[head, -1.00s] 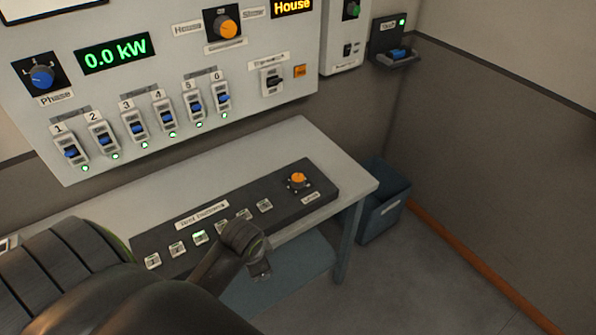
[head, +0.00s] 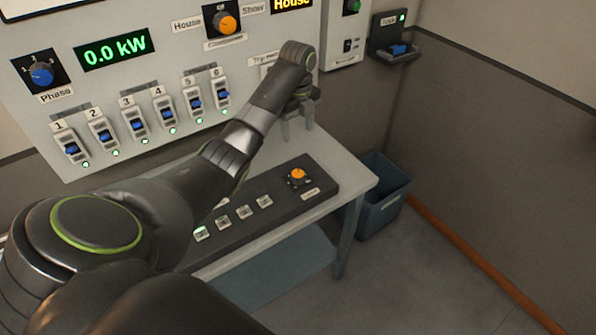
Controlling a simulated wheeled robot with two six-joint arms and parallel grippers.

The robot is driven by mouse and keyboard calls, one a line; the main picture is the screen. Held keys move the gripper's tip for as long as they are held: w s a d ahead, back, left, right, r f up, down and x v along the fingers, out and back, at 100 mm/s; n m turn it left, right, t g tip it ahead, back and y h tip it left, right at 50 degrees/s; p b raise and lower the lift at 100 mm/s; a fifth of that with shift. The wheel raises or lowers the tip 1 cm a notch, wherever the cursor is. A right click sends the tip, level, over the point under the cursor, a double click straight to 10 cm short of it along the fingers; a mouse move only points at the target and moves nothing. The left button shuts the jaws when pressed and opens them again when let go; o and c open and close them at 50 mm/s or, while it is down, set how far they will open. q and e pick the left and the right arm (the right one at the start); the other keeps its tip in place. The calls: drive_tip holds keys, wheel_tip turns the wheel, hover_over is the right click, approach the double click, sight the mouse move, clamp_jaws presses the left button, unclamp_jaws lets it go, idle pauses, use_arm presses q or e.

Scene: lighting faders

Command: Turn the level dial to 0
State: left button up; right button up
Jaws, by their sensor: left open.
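The level dial (head: 298,174) is an orange knob on a black square at the right end of the dark desk console (head: 324,184). Its label is too small to read clearly, and so is the value it points to. My left gripper (head: 298,135) is open and empty, with its fingers pointing down. It is above the back of the desk, higher in the picture than the dial and apart from it. My left arm crosses in front of the console's left part and hides some of its buttons. My right gripper is not in view.
The wall panel (head: 150,20) carries several blue faders, a blue phase dial (head: 41,74) and another orange dial (head: 224,23). Small square buttons (head: 245,211) line the console. A blue bin (head: 383,195) stands right of the white desk (head: 350,175). Free floor lies at the right.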

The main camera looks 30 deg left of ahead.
use_arm(q)
drive_tip(key=b, duration=0.9)
hover_over(298, 173)
wheel_tip(298, 173, down, 9)
drive_tip(key=shift+r, duration=0.1)
wheel_tip(298, 173, down, 7)
drive_tip(key=shift+s+p, duration=0.1)
drive_tip(key=shift+p, duration=0.75)
drive_tip(key=shift+f, duration=0.7)
drive_tip(key=shift+c, duration=0.5)
